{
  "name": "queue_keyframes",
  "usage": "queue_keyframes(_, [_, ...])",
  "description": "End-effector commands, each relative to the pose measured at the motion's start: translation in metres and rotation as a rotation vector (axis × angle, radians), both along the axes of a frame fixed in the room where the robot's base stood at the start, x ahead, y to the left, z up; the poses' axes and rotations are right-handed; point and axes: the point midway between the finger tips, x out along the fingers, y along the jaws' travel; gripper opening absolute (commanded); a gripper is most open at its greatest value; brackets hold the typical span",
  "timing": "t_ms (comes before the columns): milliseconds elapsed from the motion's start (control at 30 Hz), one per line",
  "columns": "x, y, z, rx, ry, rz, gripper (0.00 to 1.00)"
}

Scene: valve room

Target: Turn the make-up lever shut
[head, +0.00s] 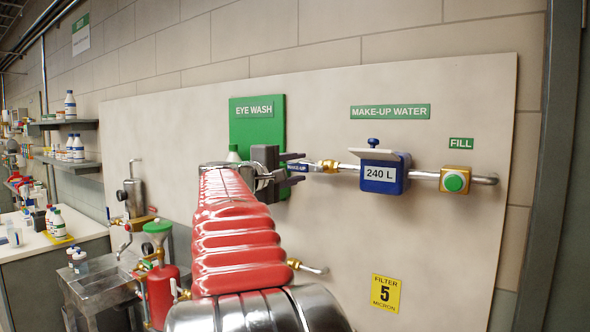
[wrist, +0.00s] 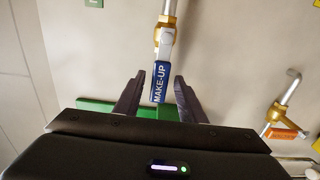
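The make-up lever is a blue handle marked MAKE-UP on a brass valve (head: 329,166). In the head view the lever (head: 299,167) points left from the valve, in line with the steel pipe. In the wrist view the lever (wrist: 161,83) hangs below the brass valve (wrist: 166,32), also in line with the pipe. My gripper (head: 302,168) is open at the wall panel, its fingers on either side of the lever's free end. In the wrist view my gripper (wrist: 158,84) shows a gap between each finger and the lever. The gripper body hides part of the wall.
A blue 240 L box (head: 384,174) and a green FILL button (head: 454,182) sit on the pipe to the right. A green EYE WASH board (head: 245,128) is behind my gripper. Another pipe with an orange handle (wrist: 285,133) is at the wrist view's right.

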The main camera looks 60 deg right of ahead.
Motion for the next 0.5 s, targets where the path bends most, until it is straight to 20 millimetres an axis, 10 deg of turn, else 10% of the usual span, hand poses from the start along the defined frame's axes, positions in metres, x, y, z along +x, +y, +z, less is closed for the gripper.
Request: queue_keyframes(500, [-0.0004,0.0003,-0.0003,0.000,0.000,-0.001,0.04])
